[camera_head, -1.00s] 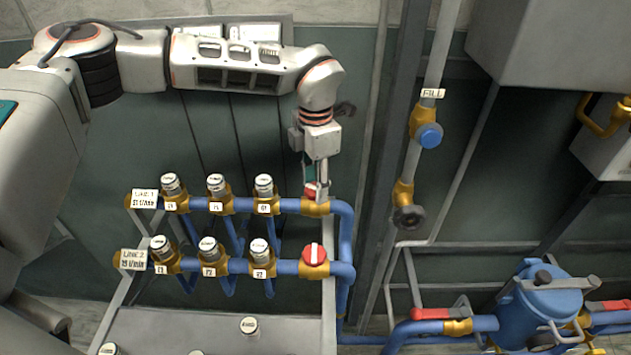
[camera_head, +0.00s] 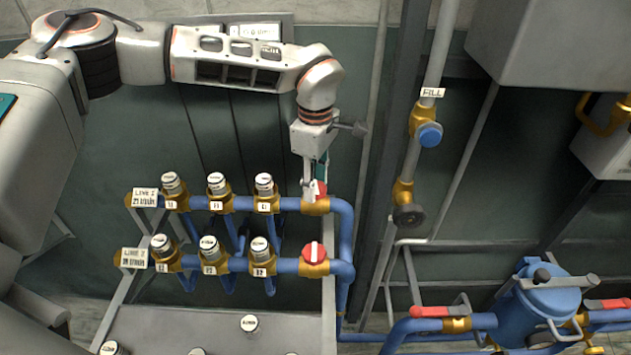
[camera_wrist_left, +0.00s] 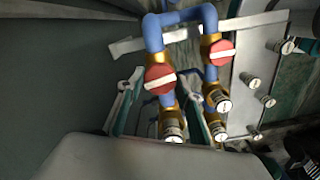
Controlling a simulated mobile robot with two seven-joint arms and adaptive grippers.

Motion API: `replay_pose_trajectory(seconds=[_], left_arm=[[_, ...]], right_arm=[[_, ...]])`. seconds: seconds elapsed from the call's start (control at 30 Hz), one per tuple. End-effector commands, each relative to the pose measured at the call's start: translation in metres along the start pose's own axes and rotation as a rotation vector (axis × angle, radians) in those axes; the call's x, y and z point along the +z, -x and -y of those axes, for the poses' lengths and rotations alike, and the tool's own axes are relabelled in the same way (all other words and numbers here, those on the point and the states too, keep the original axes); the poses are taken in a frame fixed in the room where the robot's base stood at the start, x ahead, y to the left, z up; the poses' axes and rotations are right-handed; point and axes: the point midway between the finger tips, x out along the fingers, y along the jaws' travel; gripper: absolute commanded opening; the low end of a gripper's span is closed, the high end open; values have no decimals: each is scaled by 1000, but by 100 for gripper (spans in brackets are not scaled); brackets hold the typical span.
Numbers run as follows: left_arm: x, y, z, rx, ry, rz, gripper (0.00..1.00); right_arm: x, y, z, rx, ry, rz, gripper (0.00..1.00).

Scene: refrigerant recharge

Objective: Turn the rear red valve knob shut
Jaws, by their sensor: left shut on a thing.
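The rear red valve knob (camera_head: 321,188) sits on a brass body at the right end of the rear blue pipe. My left gripper (camera_head: 313,190) reaches down on it from above, shut on it and hiding most of it in the head view. In the left wrist view the rear knob (camera_wrist_left: 160,80) shows between the fingers, with a white bar across its face. The front red knob (camera_head: 314,252) is clear of the gripper, its white bar pointing front to back, across its pipe; it also shows in the wrist view (camera_wrist_left: 221,52). My right gripper is not in view.
Several capped brass fittings (camera_head: 217,190) line both blue pipes left of the knobs. A vertical pipe with a blue FILL knob (camera_head: 430,134) stands to the right. A blue tank (camera_head: 541,300) with red-handled valves is at lower right. A grey bench top (camera_head: 200,328) lies in front.

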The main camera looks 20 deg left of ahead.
Motion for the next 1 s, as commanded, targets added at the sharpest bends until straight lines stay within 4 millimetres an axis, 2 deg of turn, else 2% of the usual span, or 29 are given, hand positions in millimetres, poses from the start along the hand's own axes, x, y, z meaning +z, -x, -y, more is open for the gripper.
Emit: replay_pose_trajectory(seconds=[0.4,0.9,0.93,1.0], left_arm=[[1,2,-1,4,-167,1,14],[1,2,-1,5,-186,1,14],[0,2,-1,5,-186,1,38],[0,2,-1,5,-185,1,52]], right_arm=[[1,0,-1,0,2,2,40],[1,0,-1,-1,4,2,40],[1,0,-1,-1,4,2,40],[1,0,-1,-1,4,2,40]])
